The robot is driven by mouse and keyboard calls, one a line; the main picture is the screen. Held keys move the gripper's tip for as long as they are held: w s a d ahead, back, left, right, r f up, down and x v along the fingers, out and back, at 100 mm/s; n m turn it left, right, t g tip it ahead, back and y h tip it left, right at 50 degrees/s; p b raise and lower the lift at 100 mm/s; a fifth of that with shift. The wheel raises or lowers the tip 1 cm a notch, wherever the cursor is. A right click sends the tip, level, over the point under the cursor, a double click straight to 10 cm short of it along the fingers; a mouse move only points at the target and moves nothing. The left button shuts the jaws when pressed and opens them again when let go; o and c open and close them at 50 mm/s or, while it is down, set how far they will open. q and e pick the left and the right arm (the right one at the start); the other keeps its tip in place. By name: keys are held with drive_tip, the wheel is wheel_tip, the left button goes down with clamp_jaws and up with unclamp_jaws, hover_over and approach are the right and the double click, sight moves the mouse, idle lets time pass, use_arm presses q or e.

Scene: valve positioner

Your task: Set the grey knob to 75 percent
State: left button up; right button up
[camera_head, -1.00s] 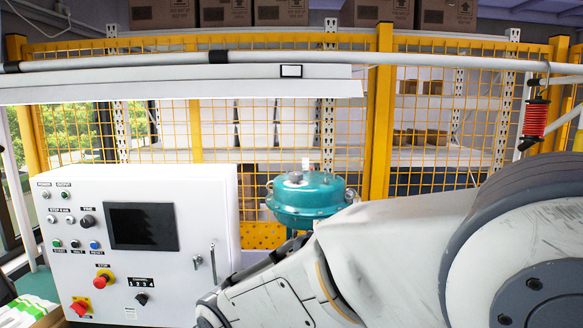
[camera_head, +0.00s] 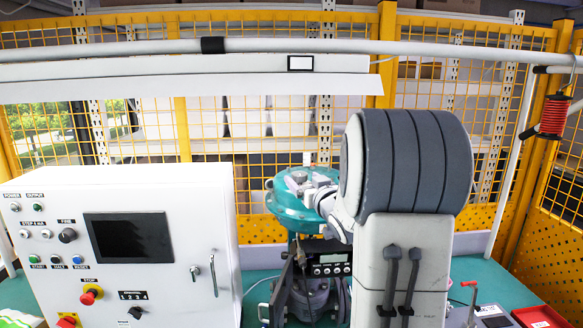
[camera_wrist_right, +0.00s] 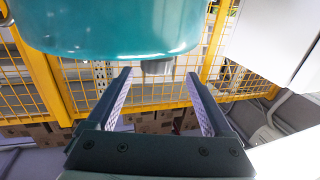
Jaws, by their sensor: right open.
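A dark grey round knob (camera_head: 67,235) sits under the FINE label on the white control cabinet (camera_head: 195,200). Its pointer and scale are too small to read. A black selector (camera_head: 135,312) sits lower on the same panel, below the marks 1 2 3 4. I cannot tell for sure which is the task's knob. My right gripper (camera_wrist_right: 158,74) is open and empty in the right wrist view, its dark fingers near the teal valve actuator (camera_wrist_right: 110,35). In the head view its fingers are hard to make out beside the actuator (camera_head: 296,218). My left gripper is not in view.
A positioner with a small display (camera_head: 332,262) stands below the actuator. The cabinet also carries a screen (camera_head: 129,238), several buttons and a red stop button (camera_head: 88,298). A yellow mesh fence (camera_head: 490,170) stands behind. The teal table (camera_head: 490,275) holds items at the right.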

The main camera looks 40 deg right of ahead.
sight(297, 172)
drive_tip(key=p+x, duration=0.1)
drive_tip(key=x, duration=0.1)
drive_tip(key=p+x, duration=0.1)
drive_tip(key=x, duration=0.1)
drive_tip(key=p+x, duration=0.1)
drive_tip(key=x, duration=0.2)
drive_tip(key=shift+d+f, duration=0.15)
drive_tip(key=shift+d, duration=0.2)
drive_tip(key=shift+w+f, duration=0.1)
drive_tip(key=shift+w, duration=0.25)
